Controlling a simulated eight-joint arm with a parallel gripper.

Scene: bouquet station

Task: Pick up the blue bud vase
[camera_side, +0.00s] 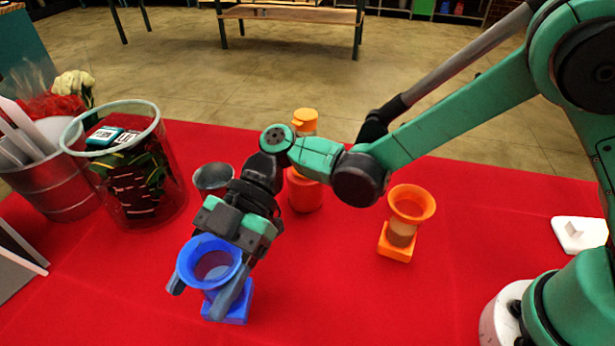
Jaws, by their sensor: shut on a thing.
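The blue bud vase (209,263) has a flared round rim and a square base. It is near the front left of the red table, upright or nearly so. My gripper (208,287) reaches down from behind it, with one finger on each side of the vase just below the rim. The gripper is shut on the vase. I cannot tell whether the base touches the cloth. Part of the vase's neck is hidden by the finger on the right.
An orange vase (411,205) stands to the right on the red table (400,300). An orange-capped bottle (305,190) and a grey metal cup (212,178) are behind my gripper. A clear bin (165,190) and a metal bucket (55,190) stand left. The front middle is clear.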

